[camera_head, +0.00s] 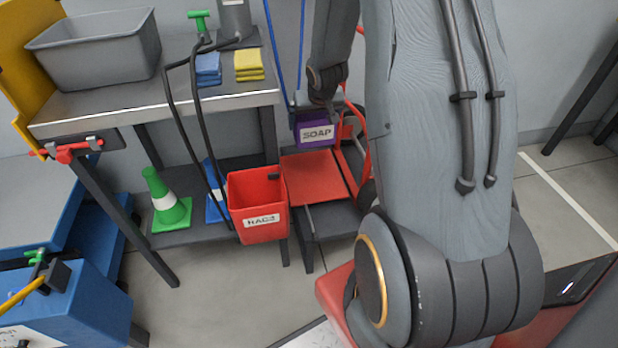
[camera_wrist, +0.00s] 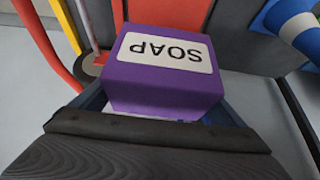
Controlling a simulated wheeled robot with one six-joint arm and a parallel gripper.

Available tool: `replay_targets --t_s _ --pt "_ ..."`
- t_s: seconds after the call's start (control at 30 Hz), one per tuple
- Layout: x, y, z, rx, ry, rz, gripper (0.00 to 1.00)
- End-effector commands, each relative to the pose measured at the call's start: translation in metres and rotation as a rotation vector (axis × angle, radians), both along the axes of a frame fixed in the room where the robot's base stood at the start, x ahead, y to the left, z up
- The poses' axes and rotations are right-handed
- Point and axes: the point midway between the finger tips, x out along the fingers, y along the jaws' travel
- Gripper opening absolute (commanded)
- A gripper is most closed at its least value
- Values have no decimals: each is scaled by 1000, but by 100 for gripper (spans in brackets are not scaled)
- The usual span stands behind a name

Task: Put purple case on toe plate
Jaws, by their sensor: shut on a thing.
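The purple case (camera_head: 317,132), labelled SOAP, is in my gripper (camera_head: 322,103), which is shut on it from above. In the wrist view the case (camera_wrist: 165,78) fills the middle, with the dark gripper parts below it in the picture. The red toe plate (camera_head: 315,178) lies flat and looks empty, in front of the red hand truck frame (camera_head: 353,110). The case shows at the plate's rear edge in the head view. I cannot tell how high above the plate it is. My arm hides part of the hand truck.
A red bin labelled RAGS (camera_head: 258,215) hangs left of the toe plate. A workbench (camera_head: 180,108) carries a grey tub (camera_head: 97,55) and folded cloths. Green and blue cones stand on its lower shelf. Blue cords hang behind the case. Floor is clear in front.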

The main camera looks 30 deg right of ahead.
Motion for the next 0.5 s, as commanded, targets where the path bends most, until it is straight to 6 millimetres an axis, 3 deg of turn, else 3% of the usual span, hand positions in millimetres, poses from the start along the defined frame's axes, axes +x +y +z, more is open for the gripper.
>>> replay_targets --t_s 0.5 --pt "21 3 -67 -1 -2 4 51"
